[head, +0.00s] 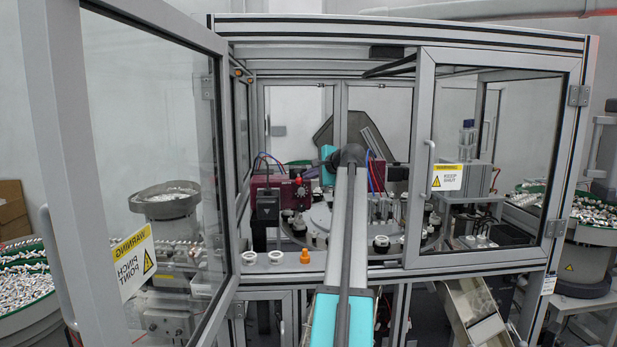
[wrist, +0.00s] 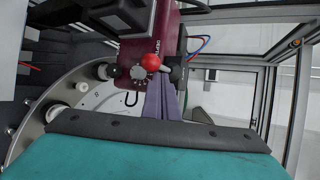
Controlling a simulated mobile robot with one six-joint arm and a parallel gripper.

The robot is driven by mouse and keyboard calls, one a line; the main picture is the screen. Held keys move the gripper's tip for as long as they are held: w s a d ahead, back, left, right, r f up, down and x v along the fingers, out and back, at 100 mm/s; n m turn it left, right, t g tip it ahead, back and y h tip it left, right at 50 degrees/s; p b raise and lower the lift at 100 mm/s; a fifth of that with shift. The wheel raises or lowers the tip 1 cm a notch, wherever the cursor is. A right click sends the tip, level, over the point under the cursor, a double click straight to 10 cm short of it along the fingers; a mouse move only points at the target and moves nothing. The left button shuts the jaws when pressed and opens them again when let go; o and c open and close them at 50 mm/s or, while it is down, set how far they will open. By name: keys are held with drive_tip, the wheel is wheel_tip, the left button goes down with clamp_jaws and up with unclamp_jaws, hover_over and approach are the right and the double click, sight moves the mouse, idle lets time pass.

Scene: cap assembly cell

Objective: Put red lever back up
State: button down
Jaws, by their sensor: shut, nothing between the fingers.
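The red lever's ball knob (wrist: 150,61) shows in the wrist view, in front of the maroon press unit (wrist: 165,25). A small red spot on the left maroon unit (head: 262,188) in the head view looks like the same knob (head: 298,181). My gripper (wrist: 160,82) is shut and empty, its grey-purple fingers together. Its tips lie right beside the knob in the wrist view, overlapping its lower edge; I cannot tell whether they touch. In the head view my wrist hides the fingers.
A round dial plate (wrist: 85,100) with black and white fixtures lies beside the unit. The cell's left door (head: 150,150) stands open; the right door (head: 490,150) looks closed. White rings (head: 276,257) and an orange part (head: 305,256) stand on the front ledge.

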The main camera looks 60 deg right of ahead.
drive_tip(key=shift+r, duration=0.2)
drive_tip(key=shift+r+p, duration=0.5)
drive_tip(key=shift+r, duration=0.1)
drive_tip(key=shift+s+r, duration=0.1)
idle(0.4)
